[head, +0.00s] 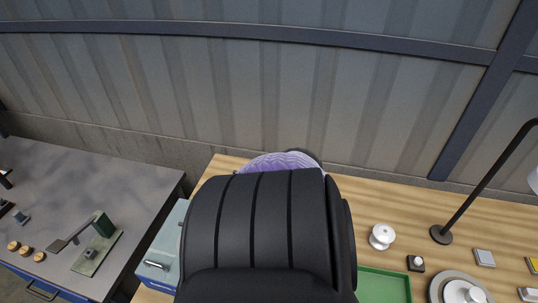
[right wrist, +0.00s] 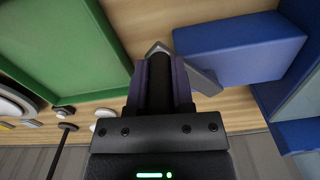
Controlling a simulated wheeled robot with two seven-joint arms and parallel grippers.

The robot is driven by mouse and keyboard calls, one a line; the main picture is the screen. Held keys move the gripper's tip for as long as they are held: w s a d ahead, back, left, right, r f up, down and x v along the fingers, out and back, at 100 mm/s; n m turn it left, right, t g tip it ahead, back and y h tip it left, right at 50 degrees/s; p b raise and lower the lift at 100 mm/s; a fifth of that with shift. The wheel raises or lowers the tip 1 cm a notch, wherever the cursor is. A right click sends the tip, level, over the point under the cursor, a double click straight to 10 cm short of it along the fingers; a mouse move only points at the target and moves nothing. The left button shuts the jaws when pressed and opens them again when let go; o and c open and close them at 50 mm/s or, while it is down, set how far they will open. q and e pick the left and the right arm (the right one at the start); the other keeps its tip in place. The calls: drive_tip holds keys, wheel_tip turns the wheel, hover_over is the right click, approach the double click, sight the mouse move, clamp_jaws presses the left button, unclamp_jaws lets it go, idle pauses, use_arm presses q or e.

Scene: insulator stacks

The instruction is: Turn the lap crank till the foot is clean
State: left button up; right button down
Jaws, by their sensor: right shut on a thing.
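In the right wrist view my right gripper (right wrist: 160,85) is shut on a grey angular metal piece (right wrist: 204,80), seemingly the lap crank. Only its ends show past the fingers. It lies beside a blue block (right wrist: 240,46), which looks like part of the lap. In the head view my own black arm fills the middle and hides the right gripper and the crank. A pale purple ribbed round thing (head: 283,160) shows just behind it, mostly covered. The foot cannot be made out, nor whether it is clean. My left gripper is in neither view.
A light blue-grey box (head: 172,228) with a metal handle stands at the wooden bench's left end. A white spool-shaped piece (head: 382,237), a green tray (head: 384,287), a round plate (head: 440,284) and a lamp base (head: 441,235) stand to the right. A grey bench (head: 120,175) is at left.

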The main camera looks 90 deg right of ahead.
drive_tip(key=shift+c, duration=2.4)
unclamp_jaws()
wheel_tip(320, 180, up, 9)
drive_tip(key=p, duration=0.3)
drive_tip(key=shift+p, duration=0.4)
drive_tip(key=shift+r, duration=0.45)
